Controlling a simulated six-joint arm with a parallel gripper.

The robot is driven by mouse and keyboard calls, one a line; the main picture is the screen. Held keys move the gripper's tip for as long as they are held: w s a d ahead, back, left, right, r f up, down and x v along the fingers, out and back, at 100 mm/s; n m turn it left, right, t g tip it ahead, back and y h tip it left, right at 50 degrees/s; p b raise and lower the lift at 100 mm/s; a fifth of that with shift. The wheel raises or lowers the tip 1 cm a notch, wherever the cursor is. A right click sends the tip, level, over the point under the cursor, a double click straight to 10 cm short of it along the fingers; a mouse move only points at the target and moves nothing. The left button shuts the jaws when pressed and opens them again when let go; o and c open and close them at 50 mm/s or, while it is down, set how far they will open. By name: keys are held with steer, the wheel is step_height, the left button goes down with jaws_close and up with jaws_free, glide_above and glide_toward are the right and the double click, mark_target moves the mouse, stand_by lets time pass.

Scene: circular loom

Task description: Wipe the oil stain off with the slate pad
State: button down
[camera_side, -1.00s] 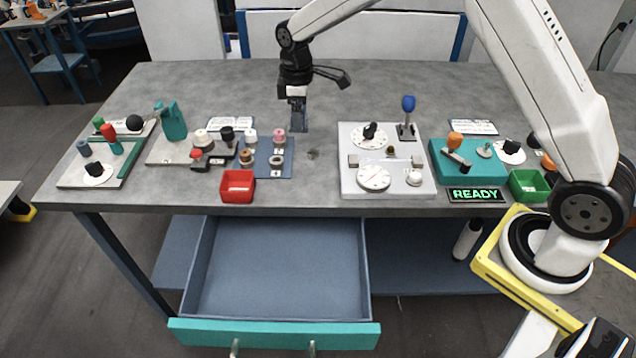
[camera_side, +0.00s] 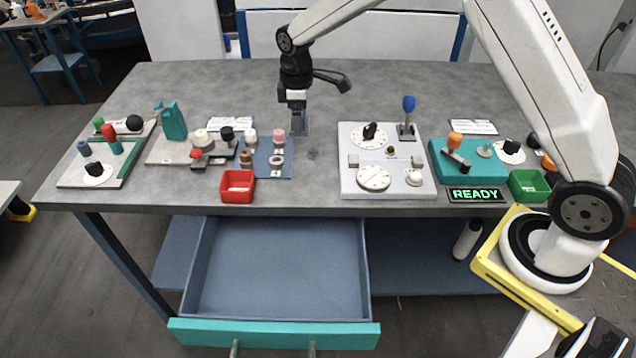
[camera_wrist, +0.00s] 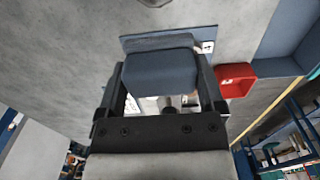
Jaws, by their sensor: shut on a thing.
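My gripper (camera_side: 300,122) is shut on the slate pad (camera_wrist: 160,72), a blue-grey block between its two fingers in the wrist view. In the side view it hangs upright, low over the table, behind and slightly left of the oil stain. The oil stain (camera_side: 312,154) is a small dark patch on the grey tabletop, between the blue mat and the white dial panel. I cannot tell whether the pad touches the table.
The blue mat (camera_side: 286,168) with spools and the red bin (camera_side: 238,186) are left of the stain. The white dial panel (camera_side: 350,184) stands right of it. The drawer (camera_side: 275,331) is open at the front. The table behind the gripper is clear.

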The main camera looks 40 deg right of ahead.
mark_target(300, 154)
steer(key=shift+f, duration=3.45)
steer(key=shift+s+d+f, duration=0.5)
steer(key=shift+s+d, duration=0.85)
steer(key=shift+w+a, duration=1.25)
steer(key=shift+a, duration=0.05)
steer(key=shift+w+r, duration=0.1)
steer(key=shift+w, duration=0.1)
steer(key=shift+s+d, duration=0.35)
steer(key=shift+d, duration=0.1)
steer(key=shift+s+d, duration=0.95)
steer(key=shift+d, duration=0.05)
steer(key=shift+w+a, duration=1.35)
steer(key=shift+a, duration=0.05)
steer(key=shift+r, duration=3.95)
